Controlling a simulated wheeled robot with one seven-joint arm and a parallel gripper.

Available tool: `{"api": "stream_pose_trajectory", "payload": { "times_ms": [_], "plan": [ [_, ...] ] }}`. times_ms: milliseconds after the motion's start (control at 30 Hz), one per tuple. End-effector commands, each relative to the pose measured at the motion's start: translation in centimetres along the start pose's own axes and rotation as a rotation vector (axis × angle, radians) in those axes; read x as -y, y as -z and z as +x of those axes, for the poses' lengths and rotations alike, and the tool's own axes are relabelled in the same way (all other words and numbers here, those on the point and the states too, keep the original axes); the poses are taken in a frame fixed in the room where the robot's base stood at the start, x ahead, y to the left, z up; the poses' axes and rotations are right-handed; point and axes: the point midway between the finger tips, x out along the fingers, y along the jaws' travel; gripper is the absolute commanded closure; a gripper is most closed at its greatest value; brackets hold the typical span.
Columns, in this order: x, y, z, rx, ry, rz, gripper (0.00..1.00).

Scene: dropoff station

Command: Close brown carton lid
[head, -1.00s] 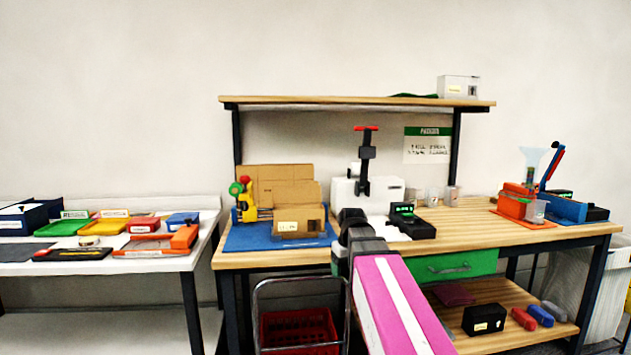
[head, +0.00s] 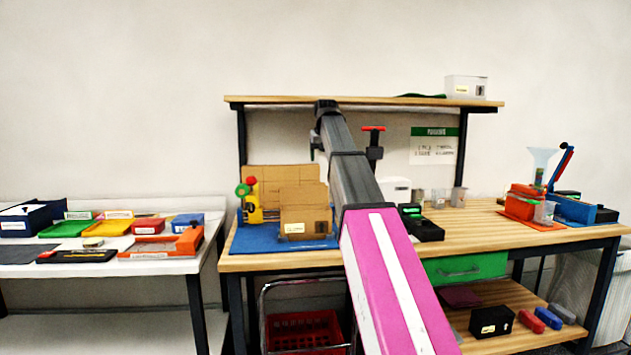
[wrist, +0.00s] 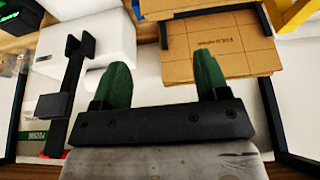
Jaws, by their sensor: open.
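The brown carton (head: 304,210) stands on a blue mat at the left of the bench. Its lid (head: 282,183) is open, with the flap standing up behind the box. In the wrist view, a brown cardboard panel with a printed label (wrist: 222,48) shows at upper right, beyond the fingers. My gripper (wrist: 163,82) is open, with its two green fingers apart and nothing between them. In the head view my arm reaches up, and my gripper (head: 315,145) is above and behind the carton, just below shelf height, not touching it.
A shelf (head: 360,101) spans above the bench. A yellow and red device (head: 249,203) stands close left of the carton. The bench's right middle (head: 470,222) is clear.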

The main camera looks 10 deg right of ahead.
Motion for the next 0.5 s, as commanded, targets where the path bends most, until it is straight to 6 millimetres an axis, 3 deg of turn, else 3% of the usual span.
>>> {"api": "stream_pose_trajectory", "payload": {
  "times_ms": [167, 500],
  "plan": [
    [0.0, 0.0, 1.5, 0.0, 0.0, 0.002, 0.32],
    [0.0, 0.0, 7.4, 0.001, 0.0, 0.0, 0.32]
  ]
}}
